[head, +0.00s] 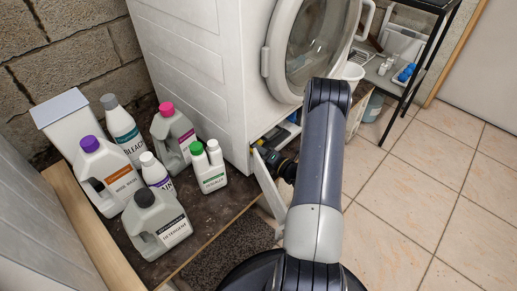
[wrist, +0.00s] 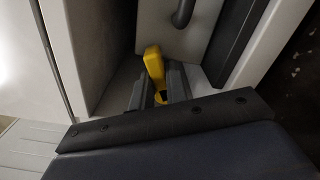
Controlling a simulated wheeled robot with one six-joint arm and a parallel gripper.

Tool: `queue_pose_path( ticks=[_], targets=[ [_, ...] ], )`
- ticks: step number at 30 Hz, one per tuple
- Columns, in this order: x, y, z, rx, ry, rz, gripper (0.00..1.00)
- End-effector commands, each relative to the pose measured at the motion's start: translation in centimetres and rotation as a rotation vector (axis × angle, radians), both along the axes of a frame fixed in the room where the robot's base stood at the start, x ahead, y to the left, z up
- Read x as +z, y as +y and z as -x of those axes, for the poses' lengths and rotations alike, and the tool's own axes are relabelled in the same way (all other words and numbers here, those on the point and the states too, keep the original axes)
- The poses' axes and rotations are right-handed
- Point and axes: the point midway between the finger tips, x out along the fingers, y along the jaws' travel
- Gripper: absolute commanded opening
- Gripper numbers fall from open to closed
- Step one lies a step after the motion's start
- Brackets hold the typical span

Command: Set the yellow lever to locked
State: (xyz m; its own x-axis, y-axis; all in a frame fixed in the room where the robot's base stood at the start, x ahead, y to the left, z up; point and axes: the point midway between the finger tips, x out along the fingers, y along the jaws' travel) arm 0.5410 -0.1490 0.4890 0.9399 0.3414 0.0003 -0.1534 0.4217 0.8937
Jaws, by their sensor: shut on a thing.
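The yellow lever (wrist: 154,65) stands up, slightly tilted, inside a pale recess in the wrist view. The lever's base is partly hidden between the fingers. In the head view, my gripper (head: 286,168) reaches into the low opening at the bottom of the white washing machine (head: 205,70). The lever cannot be made out clearly there. I see no marking that tells which setting the lever has.
An open white flap (head: 268,185) hangs beside my gripper at the opening. Several bottles, including a grey detergent bottle (head: 158,225), stand on the dark plinth (head: 205,222) to the left. A black-framed shelf (head: 425,75) stands at the right. The tiled floor (head: 425,190) there is clear.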

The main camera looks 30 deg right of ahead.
Motion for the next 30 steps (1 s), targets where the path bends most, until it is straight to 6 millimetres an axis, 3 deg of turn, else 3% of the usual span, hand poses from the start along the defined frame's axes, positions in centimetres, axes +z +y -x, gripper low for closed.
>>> queue_pose_path(
  ticks=[8,21,30],
  targets=[
    [-0.05,-0.03,0.01,0.000,0.013,-0.033,0.00],
    [-0.70,-0.20,-0.06,0.000,0.132,-0.361,0.00],
    [-0.81,-0.21,-0.06,0.000,0.143,-0.390,0.00]
  ],
)
